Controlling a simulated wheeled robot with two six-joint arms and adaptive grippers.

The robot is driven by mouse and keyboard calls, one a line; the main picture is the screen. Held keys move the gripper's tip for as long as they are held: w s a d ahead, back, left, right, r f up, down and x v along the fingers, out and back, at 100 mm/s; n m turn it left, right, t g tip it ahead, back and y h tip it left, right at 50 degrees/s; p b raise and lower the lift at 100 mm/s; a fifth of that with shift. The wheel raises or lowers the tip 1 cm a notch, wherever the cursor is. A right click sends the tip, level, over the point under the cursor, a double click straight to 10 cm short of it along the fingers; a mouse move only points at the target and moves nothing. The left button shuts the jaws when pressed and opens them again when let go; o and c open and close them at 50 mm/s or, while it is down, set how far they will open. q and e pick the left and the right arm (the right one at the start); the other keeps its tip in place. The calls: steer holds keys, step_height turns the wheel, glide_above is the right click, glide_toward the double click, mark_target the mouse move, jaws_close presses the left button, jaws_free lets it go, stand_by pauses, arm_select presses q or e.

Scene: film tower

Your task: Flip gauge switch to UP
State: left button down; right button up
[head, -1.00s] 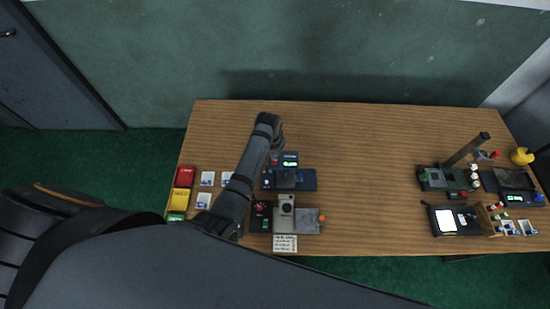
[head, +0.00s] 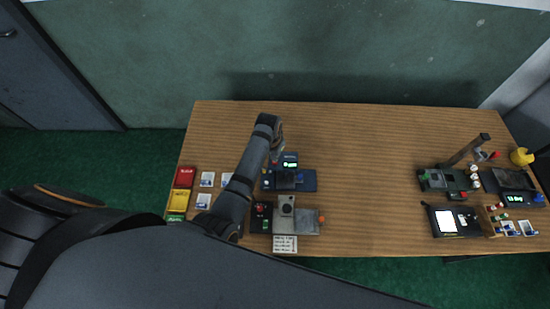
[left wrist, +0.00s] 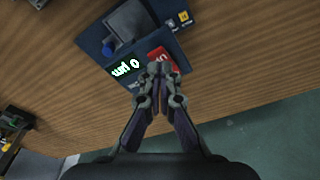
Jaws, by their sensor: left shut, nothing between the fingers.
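The gauge (head: 308,180) is a dark blue unit on the left half of the table, with a small green-lit display (head: 290,164). In the left wrist view its display (left wrist: 124,68) glows green and seems to read 0 µm. A red patch (left wrist: 160,56) is beside the display, partly behind my fingertips. I cannot make out the switch or its position; the fingers may hide it. My left gripper (head: 277,156) is shut and empty at the gauge's back edge. Its fingertips (left wrist: 159,70) overlap the red patch in the left wrist view; contact is unclear. My right gripper is not in view.
Red (head: 184,177) and yellow (head: 180,200) boxes and several cards lie left of my arm. A dark stand (head: 438,181) and other equipment fill the right end. The table's middle is clear.

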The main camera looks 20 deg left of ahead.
arm_select(q)
steer(key=shift+f, duration=0.3)
steer(key=shift+f+b, duration=0.6)
steer(key=shift+f, duration=0.25)
stand_by(0.6)
step_height(320, 180, up, 3)
steer(key=p, duration=0.2)
steer(key=shift+f+p, duration=0.15)
steer(key=shift+p, duration=0.25)
steer(key=shift+r, duration=2.2)
